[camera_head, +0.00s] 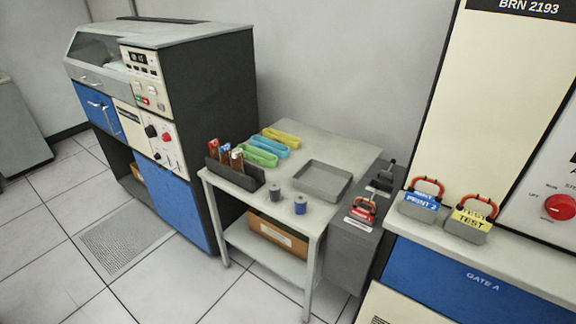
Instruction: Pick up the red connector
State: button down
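A connector with a red body (362,211) and an arched handle sits on top of a narrow dark grey cabinet, at the right side of the small table. A pale label lies on the cabinet just in front of it. Two similar grey connectors with orange-red handles stand on the ledge to the right: one with a blue "PRINT 2" label (421,200) and one with a yellow "TEST" label (472,220). My gripper is not in this view.
The small grey table (335,150) holds a grey tray (323,180), green, blue and yellow trays, a dark rack (235,176) and two small spools. A dark handle (386,174) stands behind the red connector. A large machine (215,110) stands left; floor is clear in front.

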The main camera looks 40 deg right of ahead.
aim_at(369, 218)
jog(key=i+j+z, duration=0.1)
jog(key=z, duration=0.8)
jog(key=i+j+z, duration=0.2)
jog(key=j, duration=0.25)
jog(key=i+j+z, duration=0.25)
jog(key=j, duration=0.15)
jog(key=j+z, duration=0.2)
jog(key=j, duration=0.3)
jog(key=i+j+z, duration=0.1)
jog(key=j+z, duration=0.15)
jog(key=j, duration=0.25)
jog(key=i+j, duration=0.1)
jog(key=j, duration=1)
jog(key=i, duration=0.05)
